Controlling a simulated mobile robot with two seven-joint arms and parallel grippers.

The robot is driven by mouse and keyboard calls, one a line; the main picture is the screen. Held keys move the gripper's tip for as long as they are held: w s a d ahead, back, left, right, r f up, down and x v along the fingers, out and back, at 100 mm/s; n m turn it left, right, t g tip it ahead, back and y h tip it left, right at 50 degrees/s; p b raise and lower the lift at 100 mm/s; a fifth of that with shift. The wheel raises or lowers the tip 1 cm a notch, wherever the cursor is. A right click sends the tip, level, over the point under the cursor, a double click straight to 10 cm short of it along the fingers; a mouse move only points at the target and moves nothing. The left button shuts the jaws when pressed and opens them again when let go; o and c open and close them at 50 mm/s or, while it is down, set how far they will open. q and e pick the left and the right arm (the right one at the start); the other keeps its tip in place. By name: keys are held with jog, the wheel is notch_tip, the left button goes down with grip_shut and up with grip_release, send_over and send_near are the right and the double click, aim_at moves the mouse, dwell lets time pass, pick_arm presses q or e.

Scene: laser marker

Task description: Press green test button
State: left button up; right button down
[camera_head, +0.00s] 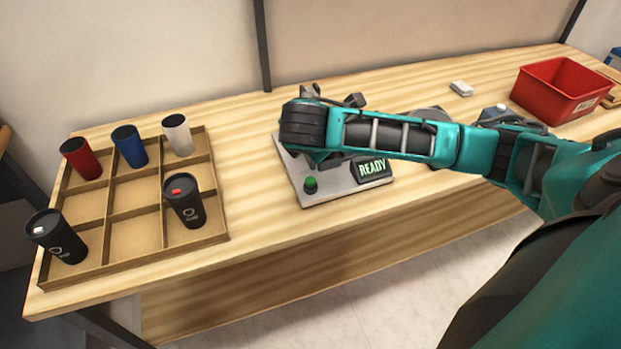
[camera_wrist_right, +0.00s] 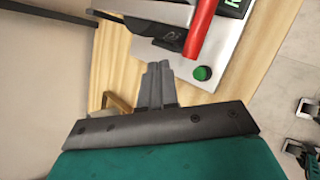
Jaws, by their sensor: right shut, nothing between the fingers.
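The green button (camera_head: 311,184) stands on the near left part of a light grey panel (camera_head: 337,186), beside a display (camera_head: 372,168) reading READY. My right arm reaches in from the right over the panel, and its wrist hides the panel's far part and most of the gripper in the head view. In the right wrist view the right gripper (camera_wrist_right: 157,66) is shut and empty, its fingertips over the panel's edge region. The green button (camera_wrist_right: 203,73) shows to the right of the fingertips, apart from them. My left gripper is not in view.
A divided wooden tray (camera_head: 135,222) with several cups stands at the left. A red bin (camera_head: 562,90) stands at the far right, with a small white block (camera_head: 461,88) left of it. A red bar (camera_wrist_right: 201,25) shows above the button in the wrist view.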

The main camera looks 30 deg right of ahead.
aim_at(311, 184)
jog(key=shift+f+b, duration=0.6)
jog(key=shift+f, duration=3.85)
jog(key=shift+f, duration=0.1)
jog(key=shift+f, duration=0.3)
jog(key=shift+f, duration=0.5)
jog(key=shift+r+p, duration=0.6)
jog(key=shift+r, duration=0.3)
